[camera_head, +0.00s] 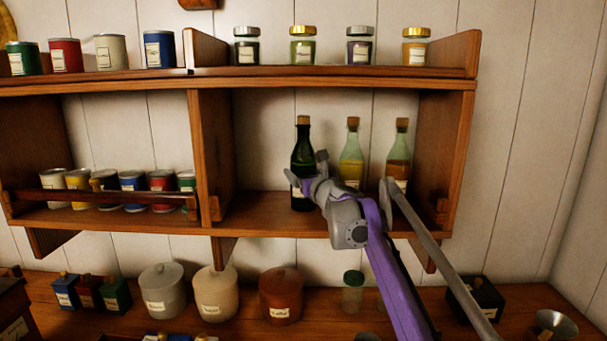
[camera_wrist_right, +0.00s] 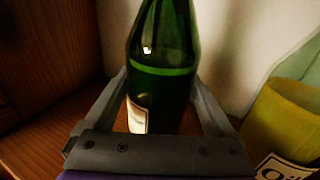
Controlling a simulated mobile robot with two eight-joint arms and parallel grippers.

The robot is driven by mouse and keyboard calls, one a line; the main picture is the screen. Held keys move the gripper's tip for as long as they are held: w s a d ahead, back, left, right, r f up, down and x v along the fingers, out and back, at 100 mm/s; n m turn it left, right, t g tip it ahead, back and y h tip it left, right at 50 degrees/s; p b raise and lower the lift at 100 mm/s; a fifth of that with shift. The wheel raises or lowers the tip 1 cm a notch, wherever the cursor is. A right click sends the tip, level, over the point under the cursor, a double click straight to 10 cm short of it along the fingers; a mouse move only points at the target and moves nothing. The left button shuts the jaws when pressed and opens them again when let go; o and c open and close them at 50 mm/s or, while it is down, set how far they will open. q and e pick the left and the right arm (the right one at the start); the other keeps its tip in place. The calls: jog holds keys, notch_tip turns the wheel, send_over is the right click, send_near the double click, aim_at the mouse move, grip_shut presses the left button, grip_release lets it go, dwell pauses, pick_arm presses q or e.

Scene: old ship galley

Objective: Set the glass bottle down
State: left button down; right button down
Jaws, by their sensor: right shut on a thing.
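The dark green glass bottle (camera_head: 302,147) with a cork stands upright in the right compartment of the wall shelf (camera_head: 255,212). Its base is at the shelf board; I cannot tell whether it touches. My right gripper (camera_head: 306,170) is shut around the bottle's lower body, one finger on each side. The right wrist view shows the bottle (camera_wrist_right: 163,60) between both fingers, with part of its white label visible and its base hidden. My left gripper is not in view.
A yellow oil bottle (camera_head: 351,150) stands close to the right, then an amber bottle (camera_head: 398,150). A wooden divider (camera_head: 212,150) is on the left. A grey rod (camera_head: 440,250) slants up beside my right arm. Jars and canisters (camera_head: 282,295) line the counter below.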

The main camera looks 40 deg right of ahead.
grip_release()
jog(key=shift+f, duration=0.1)
jog(key=shift+s, duration=0.1)
jog(key=shift+s+a, duration=0.15)
jog(key=shift+s, duration=0.2)
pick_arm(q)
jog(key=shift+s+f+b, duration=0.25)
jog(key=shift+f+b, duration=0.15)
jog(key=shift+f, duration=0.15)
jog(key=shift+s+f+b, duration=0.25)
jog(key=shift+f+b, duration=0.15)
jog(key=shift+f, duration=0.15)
pick_arm(e)
jog(key=v, duration=1.1)
